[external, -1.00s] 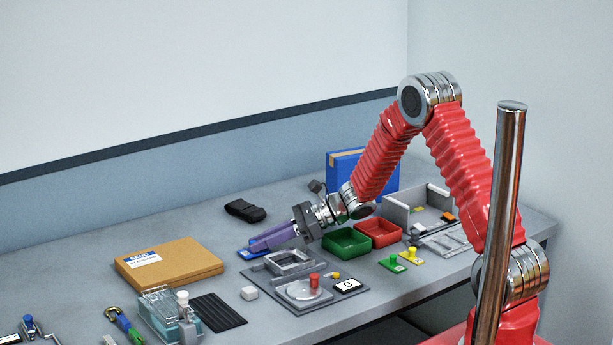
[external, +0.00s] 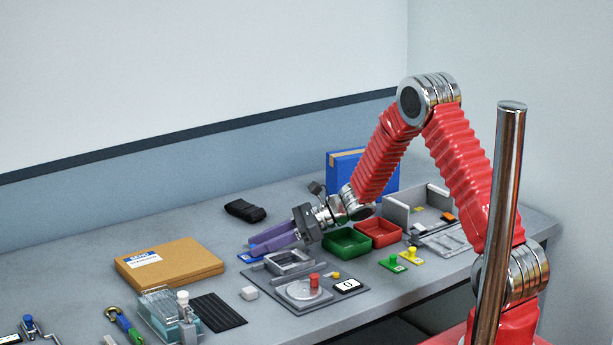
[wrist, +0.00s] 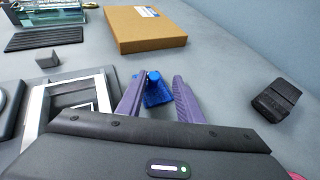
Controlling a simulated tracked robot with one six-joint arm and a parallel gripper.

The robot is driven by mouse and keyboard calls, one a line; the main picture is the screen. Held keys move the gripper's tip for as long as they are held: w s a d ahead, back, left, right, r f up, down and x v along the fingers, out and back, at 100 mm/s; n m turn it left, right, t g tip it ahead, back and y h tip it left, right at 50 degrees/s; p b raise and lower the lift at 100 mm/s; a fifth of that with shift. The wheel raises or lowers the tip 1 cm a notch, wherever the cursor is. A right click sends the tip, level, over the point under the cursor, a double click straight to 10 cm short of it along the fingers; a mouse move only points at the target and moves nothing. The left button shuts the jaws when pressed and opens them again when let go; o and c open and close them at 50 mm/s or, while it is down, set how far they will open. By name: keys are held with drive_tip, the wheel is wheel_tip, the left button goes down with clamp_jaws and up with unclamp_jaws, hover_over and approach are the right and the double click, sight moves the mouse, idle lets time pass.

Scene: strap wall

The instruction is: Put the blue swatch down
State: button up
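The blue swatch (wrist: 158,96) is a small flat blue plate with a round blue knob. It lies on the table just past the grey fixture, and only its edge (external: 246,257) shows in the external view. My gripper (wrist: 158,82) has purple fingers, one on each side of the knob, with a visible gap to it on both sides. It is open and low over the table in the external view (external: 256,245). The fingers hide part of the swatch there.
A grey fixture with a square frame (external: 289,262) stands close in front of my gripper. A cardboard box (external: 170,268) lies to the left and a black strap roll (external: 245,210) behind. Green (external: 346,242) and red (external: 379,233) bins stand to the right. Bare table surrounds the swatch.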

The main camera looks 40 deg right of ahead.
drive_tip(key=v, duration=1.2)
drive_tip(key=shift+s, duration=0.1)
drive_tip(key=shift+r, duration=0.1)
drive_tip(key=shift+s+a+r, duration=0.2)
drive_tip(key=shift+s, duration=0.05)
drive_tip(key=s+a+r+n+g+h, duration=0.1)
drive_tip(key=s+r+n+g+h, duration=0.1)
drive_tip(key=s+r+n, duration=0.5)
drive_tip(key=s+a+r+n+g+h, duration=0.2)
drive_tip(key=s+n, duration=0.3)
drive_tip(key=s, duration=0.4)
drive_tip(key=s+d+r+n+t+h, duration=0.3)
drive_tip(key=s+d+r+n+h, duration=0.3)
drive_tip(key=s, duration=0.8)
drive_tip(key=d+n+h, duration=0.2)
drive_tip(key=d+n, duration=0.2)
drive_tip(key=n, duration=0.1)
drive_tip(key=shift+s+t, duration=0.3)
drive_tip(key=shift+s, duration=0.05)
